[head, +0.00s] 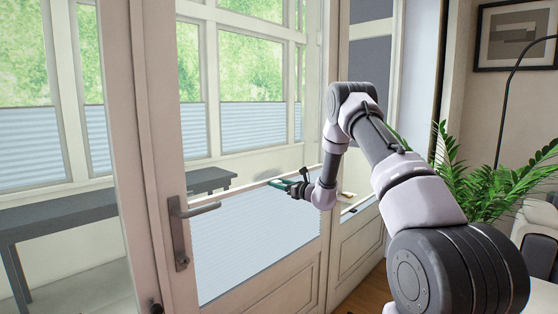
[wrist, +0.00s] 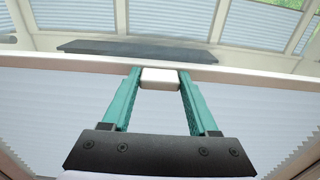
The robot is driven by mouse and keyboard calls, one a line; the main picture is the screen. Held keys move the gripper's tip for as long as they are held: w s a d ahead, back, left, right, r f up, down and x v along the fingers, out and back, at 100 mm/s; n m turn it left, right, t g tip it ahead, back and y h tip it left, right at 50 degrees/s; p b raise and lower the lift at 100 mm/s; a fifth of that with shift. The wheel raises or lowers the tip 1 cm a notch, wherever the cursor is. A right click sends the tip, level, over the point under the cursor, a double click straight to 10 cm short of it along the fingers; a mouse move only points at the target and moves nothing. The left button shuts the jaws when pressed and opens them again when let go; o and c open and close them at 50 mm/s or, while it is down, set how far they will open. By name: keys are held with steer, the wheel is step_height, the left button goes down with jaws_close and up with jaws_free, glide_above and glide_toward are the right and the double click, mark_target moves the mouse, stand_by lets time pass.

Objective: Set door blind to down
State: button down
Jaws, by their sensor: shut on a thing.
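The door blind (head: 255,235) is a pale blue pleated blind on the glass door. It covers the lower part of the pane, with its white top rail (head: 255,187) a little above the door handle's height. The blind also fills the lower part of the wrist view (wrist: 45,105), with its rail (wrist: 60,62) running across. My gripper (head: 287,184) is at the rail. In the wrist view its teal fingers (wrist: 160,78) are shut on a small white tab (wrist: 160,78) at the rail's middle. The glass above the rail is clear.
The door has a metal lever handle (head: 195,210) at its left. Behind the glass stand a dark bench (head: 60,212) and windows with half-height pleated blinds (head: 240,126). A green plant (head: 490,185) and a lamp pole (head: 508,105) are at the right.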

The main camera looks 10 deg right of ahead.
step_height(320, 180, down, 36)
steer(key=shift+s, duration=0.1)
steer(key=shift+d, duration=0.1)
steer(key=shift+c, duration=1.7)
jaws_free()
steer(key=shift+f, duration=0.1)
steer(key=shift+o, duration=0.9)
steer(key=v, duration=1)
steer(key=shift+s+d, duration=0.2)
steer(key=shift+s, duration=0.05)
